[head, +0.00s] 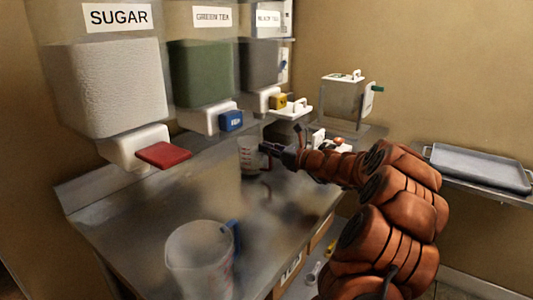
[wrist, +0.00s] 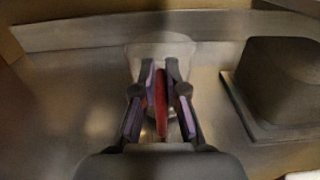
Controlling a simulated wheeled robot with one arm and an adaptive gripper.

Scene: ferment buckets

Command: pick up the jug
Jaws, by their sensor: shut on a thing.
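A clear jug (head: 249,158) with red markings is toward the back of the metal counter, below the dispensers. My gripper (head: 268,149) reaches it from the right. In the wrist view, the jug's clear body (wrist: 150,50) shows beyond the fingers, and its red handle (wrist: 160,108) is between them. My gripper (wrist: 160,85) is shut on that handle. The jug looks upright; I cannot tell whether its base touches the counter. A second clear jug (head: 198,262) with a blue handle (head: 233,238) stands on the near counter, apart from my gripper.
Dispensers labelled sugar (head: 115,90), green tea (head: 200,75) and a blurred third (head: 259,62) overhang the counter's back. Their taps are red (head: 163,155), blue (head: 231,121) and yellow (head: 278,101). A clear container (head: 342,100) and a grey tray (head: 480,167) are right. The middle counter (head: 150,205) is clear.

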